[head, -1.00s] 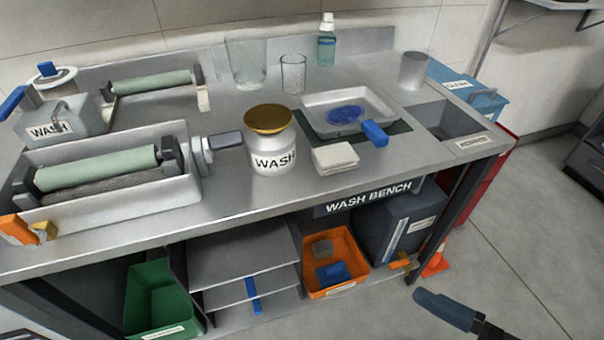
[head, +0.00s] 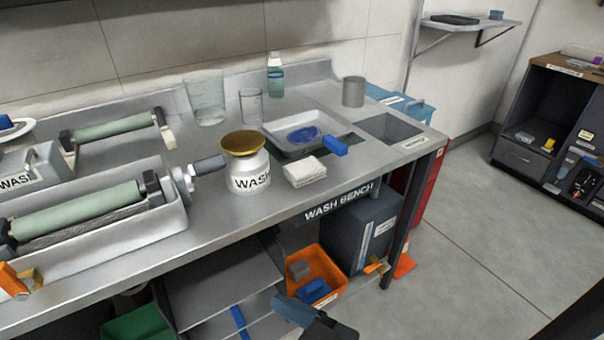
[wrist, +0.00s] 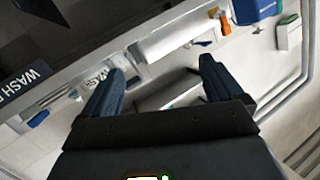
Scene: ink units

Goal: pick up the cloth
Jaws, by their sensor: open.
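The cloth (head: 305,172) is a white folded stack lying flat on the metal wash bench (head: 225,220). I cannot make out the cloth in the wrist view.
A tray (head: 275,149) with a blue pad and a blue-handled tool is behind the cloth. Glasses and a bottle (head: 275,80) stand farther back. An orange bin (head: 330,285) sits on the lower shelf near my gripper. Floor (head: 470,230) to the right is clear.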

